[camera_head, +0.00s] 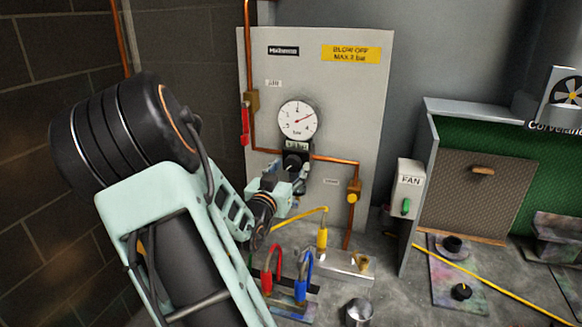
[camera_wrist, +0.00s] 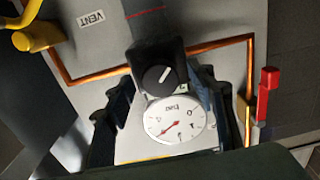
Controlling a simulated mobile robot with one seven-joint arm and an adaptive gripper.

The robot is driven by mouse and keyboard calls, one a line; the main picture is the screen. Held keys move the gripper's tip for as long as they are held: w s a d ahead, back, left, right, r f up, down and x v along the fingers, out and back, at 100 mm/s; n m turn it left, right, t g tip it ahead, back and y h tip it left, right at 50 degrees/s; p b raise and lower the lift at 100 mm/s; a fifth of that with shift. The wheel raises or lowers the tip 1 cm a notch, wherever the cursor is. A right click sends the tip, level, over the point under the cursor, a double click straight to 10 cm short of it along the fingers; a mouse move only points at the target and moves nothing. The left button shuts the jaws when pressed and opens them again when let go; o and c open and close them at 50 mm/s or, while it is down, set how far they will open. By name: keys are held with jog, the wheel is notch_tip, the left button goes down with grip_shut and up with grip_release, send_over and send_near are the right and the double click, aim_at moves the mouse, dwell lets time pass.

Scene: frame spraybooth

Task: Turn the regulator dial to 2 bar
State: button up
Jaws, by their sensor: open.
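The regulator dial is a round black knob with a white pointer line; it shows in the wrist view (camera_wrist: 158,78) and, partly hidden by my gripper, in the head view (camera_head: 294,161). The white pressure gauge (camera_head: 298,119) sits just above it on the panel. Its red needle points up and right; the exact reading is too small to tell. The gauge appears upside down in the wrist view (camera_wrist: 176,121). My gripper (camera_head: 292,179) is open in front of the regulator, its dark fingers (camera_wrist: 165,82) on either side of the knob in the picture. Contact cannot be told.
The grey panel (camera_head: 350,110) carries copper pipes, a red lever valve (camera_head: 245,125) at left and a yellow valve (camera_head: 352,196) at right. Red and blue hoses (camera_head: 303,285) and a yellow hose (camera_head: 322,236) stand below. A fan switch box (camera_head: 409,187) is at right.

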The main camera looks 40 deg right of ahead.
jog(key=shift+w+d, duration=0.25)
jog(key=shift+d, duration=0.2)
jog(key=c, duration=1.2)
jog(key=shift+o, duration=0.2)
